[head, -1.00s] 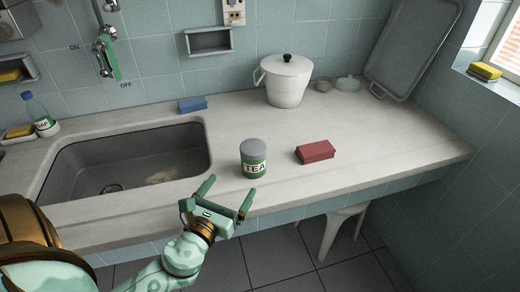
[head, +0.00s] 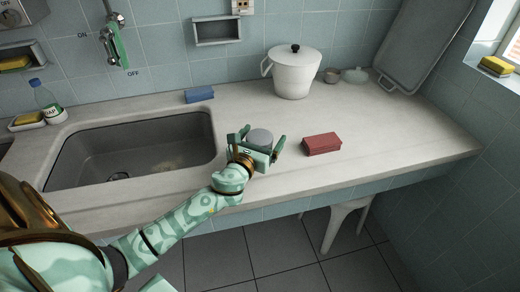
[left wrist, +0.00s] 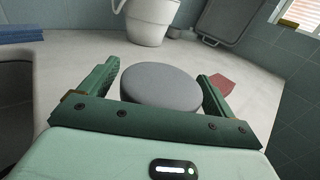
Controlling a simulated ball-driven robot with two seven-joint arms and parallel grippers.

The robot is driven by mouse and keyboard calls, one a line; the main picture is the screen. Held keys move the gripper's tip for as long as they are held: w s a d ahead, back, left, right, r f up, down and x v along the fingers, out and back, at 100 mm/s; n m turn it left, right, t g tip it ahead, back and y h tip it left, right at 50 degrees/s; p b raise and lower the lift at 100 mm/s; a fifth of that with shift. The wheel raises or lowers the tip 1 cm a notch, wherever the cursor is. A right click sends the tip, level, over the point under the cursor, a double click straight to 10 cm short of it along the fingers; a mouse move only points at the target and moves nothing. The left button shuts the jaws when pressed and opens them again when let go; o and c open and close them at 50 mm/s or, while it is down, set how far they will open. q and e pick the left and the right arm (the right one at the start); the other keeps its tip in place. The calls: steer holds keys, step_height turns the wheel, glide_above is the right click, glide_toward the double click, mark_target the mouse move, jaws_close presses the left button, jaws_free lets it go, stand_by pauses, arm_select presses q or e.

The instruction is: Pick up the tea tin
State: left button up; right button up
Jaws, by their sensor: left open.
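The tea tin (head: 261,138) stands upright on the counter right of the sink, mostly hidden behind my left gripper; its grey lid shows. In the left wrist view the tin's round grey lid (left wrist: 161,86) lies between the two fingers. My left gripper (head: 258,143) is open, with one finger on either side of the tin. My right gripper is not in view.
A red box (head: 322,144) lies just right of the tin. The sink (head: 135,150) is left.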

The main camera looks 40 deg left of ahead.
arm_select(q)
steer(key=shift+r, duration=0.1)
steer(key=c, duration=1.2)
